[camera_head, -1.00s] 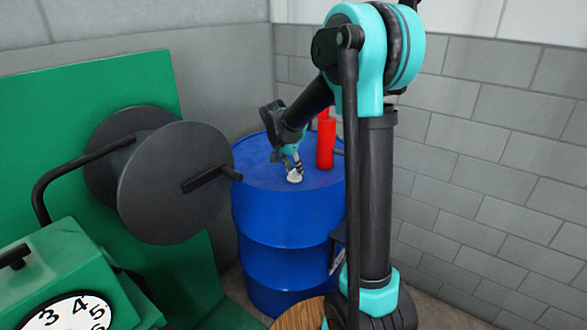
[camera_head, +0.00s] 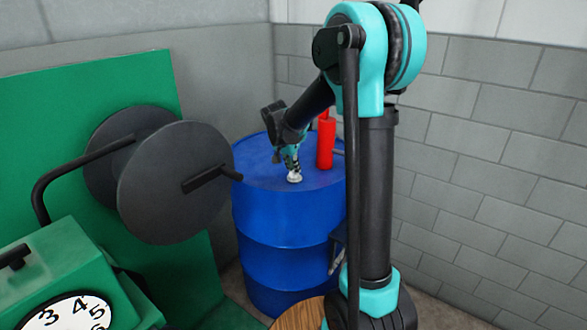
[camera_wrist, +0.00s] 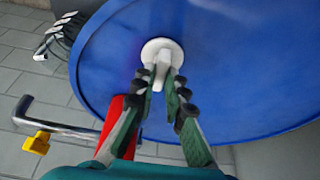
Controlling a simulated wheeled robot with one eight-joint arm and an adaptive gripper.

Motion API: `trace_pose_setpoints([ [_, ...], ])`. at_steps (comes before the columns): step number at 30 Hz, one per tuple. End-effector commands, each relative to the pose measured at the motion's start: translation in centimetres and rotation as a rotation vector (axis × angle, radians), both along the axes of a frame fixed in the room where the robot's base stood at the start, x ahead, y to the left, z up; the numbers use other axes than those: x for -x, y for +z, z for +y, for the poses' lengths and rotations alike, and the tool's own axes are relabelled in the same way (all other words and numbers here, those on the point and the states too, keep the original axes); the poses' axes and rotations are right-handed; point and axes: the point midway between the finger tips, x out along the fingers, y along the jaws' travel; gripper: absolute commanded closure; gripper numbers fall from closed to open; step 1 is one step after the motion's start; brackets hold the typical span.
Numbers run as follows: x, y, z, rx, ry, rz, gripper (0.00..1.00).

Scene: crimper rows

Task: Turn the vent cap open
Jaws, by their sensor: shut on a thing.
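The vent cap (camera_wrist: 161,48) is a white disc with a raised grip bar, set in the top of the blue drum (camera_head: 260,172). In the head view the cap (camera_head: 294,178) shows small below my gripper (camera_head: 292,172). In the wrist view my gripper (camera_wrist: 166,86) has its two green and black fingers on either side of the bar, shut on it. The bar points toward the bottom of that picture. The fingertips hide part of the bar's sides.
A large dark reel (camera_head: 175,180) on a green panel (camera_head: 60,130) stands left of the drum. Grey block walls (camera_head: 480,150) rise behind.

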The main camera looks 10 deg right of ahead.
Motion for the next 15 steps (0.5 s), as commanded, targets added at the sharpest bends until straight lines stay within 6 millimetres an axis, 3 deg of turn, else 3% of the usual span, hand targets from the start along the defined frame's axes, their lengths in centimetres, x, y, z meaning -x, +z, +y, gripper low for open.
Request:
trace_pose_setpoints([
  [15, 0.19, 0.0, -0.3, -0.001, 0.382, -0.001, 1.0],
])
